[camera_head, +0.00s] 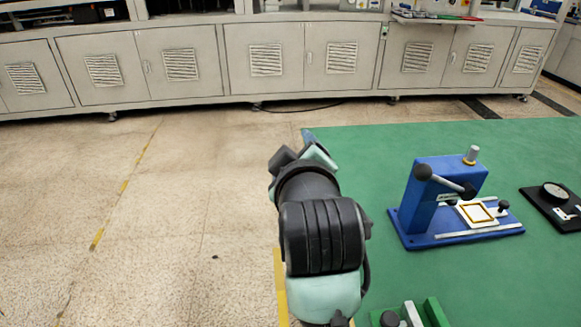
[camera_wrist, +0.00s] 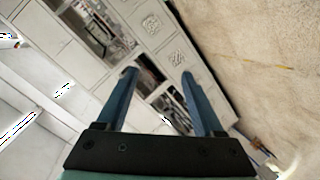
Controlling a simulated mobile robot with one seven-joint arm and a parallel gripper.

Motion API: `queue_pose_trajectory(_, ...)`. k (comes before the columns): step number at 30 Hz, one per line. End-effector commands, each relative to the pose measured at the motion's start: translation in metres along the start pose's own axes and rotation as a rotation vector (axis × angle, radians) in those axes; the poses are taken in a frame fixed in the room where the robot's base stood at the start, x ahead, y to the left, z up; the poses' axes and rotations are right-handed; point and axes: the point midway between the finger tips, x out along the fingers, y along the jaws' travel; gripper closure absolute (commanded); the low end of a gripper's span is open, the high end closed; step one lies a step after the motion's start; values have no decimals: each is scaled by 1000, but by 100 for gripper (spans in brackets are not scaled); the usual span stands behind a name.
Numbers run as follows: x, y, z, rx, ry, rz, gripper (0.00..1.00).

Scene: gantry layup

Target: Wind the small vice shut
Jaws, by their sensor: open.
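A small green device with a pale grey bar and a round black knob, which looks like the small vice (camera_head: 434,313), stands on the green mat at the bottom edge of the head view. Most of it is cut off, so its jaw gap cannot be told. My gripper (camera_wrist: 159,75) is open and empty in the wrist view, its two blue fingers well apart and pointing toward the cabinets. The vice does not show in the wrist view.
A blue press with a lever (camera_head: 431,198) stands on the green mat (camera_head: 375,160) at right. A black dial device (camera_head: 556,194) lies at the right edge. Grey cabinets (camera_head: 200,65) line the back. The speckled floor (camera_head: 190,180) at left is clear.

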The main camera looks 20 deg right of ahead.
Motion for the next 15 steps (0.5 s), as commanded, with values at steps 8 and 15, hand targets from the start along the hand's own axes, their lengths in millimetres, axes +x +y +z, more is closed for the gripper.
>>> queue_pose_trajectory(8,-3,-1,-11,34,49,30,31)
queue_pose_trajectory(15,-3,-1,-11,34,48,30,31)
